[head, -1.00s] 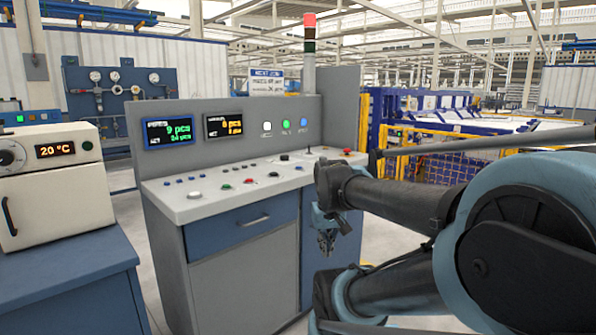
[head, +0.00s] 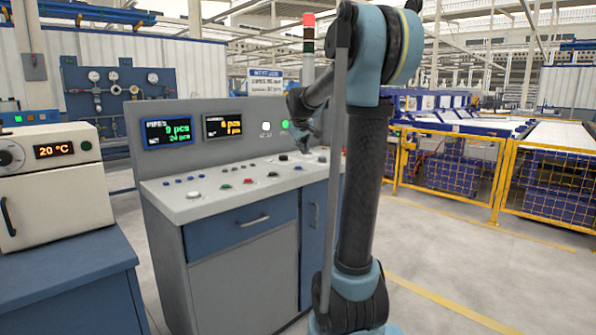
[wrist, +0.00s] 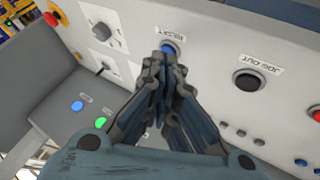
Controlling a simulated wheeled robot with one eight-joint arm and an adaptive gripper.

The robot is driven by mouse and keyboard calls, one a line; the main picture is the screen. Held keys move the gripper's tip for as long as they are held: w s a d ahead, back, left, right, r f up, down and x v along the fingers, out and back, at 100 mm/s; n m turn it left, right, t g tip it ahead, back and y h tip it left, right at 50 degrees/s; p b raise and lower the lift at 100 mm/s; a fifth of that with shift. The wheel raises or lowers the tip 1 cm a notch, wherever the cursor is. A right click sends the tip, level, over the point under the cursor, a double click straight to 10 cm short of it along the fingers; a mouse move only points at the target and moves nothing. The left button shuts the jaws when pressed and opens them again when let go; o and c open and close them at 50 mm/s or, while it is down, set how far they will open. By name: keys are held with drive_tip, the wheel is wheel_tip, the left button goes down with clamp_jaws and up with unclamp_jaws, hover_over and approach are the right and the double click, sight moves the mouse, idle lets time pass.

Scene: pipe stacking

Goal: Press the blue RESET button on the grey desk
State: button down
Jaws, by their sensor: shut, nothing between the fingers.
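The blue RESET button (wrist: 168,47) is on the pale top of the grey desk (head: 205,205), with a RESET label printed beside it. In the wrist view it shows just beyond my fingertips and is partly covered by them. I cannot tell whether the fingertips touch it. My gripper (wrist: 163,62) is shut and empty and points at the button. In the head view my gripper (head: 304,140) is small, over the right part of the desk top, and the blue button cannot be made out there.
A black JOG/OUT button (wrist: 248,80) lies to the right of the RESET button. A knob switch (wrist: 101,31) and a red emergency button (wrist: 50,19) lie to its left. The upright panel with screens (head: 168,133) rises behind the desk top. A yellow fence (head: 500,180) stands at the right.

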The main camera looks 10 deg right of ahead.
wheel_tip(320, 180, up, 2)
drive_tip(key=n+t, duration=0.1)
hover_over(298, 168)
drive_tip(key=w, duration=0.2)
drive_tip(key=shift+s+a, duration=0.25)
drive_tip(key=shift+a, duration=0.1)
drive_tip(key=shift+f, duration=4.4)
drive_tip(key=shift+f, duration=0.2)
drive_tip(key=shift+s+f, duration=0.1)
drive_tip(key=shift+f, duration=0.05)
drive_tip(key=shift+f, duration=0.35)
drive_tip(key=shift+r, duration=0.8)
